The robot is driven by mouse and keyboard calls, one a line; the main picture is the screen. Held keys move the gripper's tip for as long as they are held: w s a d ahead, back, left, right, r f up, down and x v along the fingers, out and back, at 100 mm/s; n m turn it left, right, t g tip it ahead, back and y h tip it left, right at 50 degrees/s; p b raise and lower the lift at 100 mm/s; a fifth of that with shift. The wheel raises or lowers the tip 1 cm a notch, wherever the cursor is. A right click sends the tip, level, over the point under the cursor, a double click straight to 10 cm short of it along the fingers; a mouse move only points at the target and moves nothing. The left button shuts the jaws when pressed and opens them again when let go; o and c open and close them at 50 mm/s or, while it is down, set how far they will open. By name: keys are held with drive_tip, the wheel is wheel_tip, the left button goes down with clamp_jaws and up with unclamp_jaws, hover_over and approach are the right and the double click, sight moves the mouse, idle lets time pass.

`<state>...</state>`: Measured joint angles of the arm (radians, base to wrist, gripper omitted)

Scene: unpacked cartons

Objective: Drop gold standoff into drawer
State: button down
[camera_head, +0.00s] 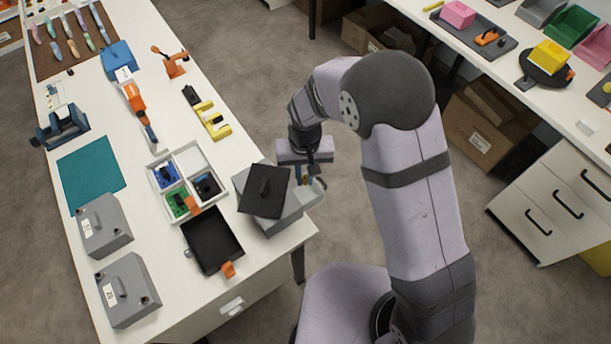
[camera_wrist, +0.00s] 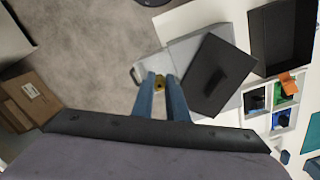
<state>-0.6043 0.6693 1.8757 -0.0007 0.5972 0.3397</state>
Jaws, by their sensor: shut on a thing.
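My gripper (camera_head: 304,180) points down at the right edge of the left table. In the wrist view its two blue fingers (camera_wrist: 160,82) are shut on a small gold standoff (camera_wrist: 159,84), which shows between the tips. Below is a light grey box (camera_head: 270,222) with a drawer-like part (camera_head: 312,196) with a looped handle, sticking out past the table edge; the handle (camera_wrist: 136,74) also shows in the wrist view. The standoff appears over this part; its height above it is unclear. A black plate with a raised grip (camera_head: 265,190) lies tilted across the box, beside my fingers.
A black open tray (camera_head: 212,242) with an orange tab and a white divided tray (camera_head: 187,180) of small parts are left of the box. Grey lidded boxes (camera_head: 128,290) stand at the front left. Floor is open right of the table.

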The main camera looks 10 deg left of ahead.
drive_tip(key=shift+f, duration=0.15)
wheel_tip(320, 180, down, 6)
drive_tip(key=b, duration=0.5)
drive_tip(key=c, duration=1.7)
unclamp_jaws()
drive_tip(key=shift+o, duration=0.2)
drive_tip(key=shift+r, duration=0.25)
drive_tip(key=shift+w+a+r, duration=0.15)
drive_tip(key=shift+r, duration=0.1)
drive_tip(key=shift+d+r+b, duration=0.15)
drive_tip(key=shift+r+b, duration=0.35)
drive_tip(key=shift+r, duration=1.2)
drive_tip(key=shift+d+r+b, duration=0.1)
drive_tip(key=shift+r+b, duration=0.4)
drive_tip(key=shift+r, duration=1.15)
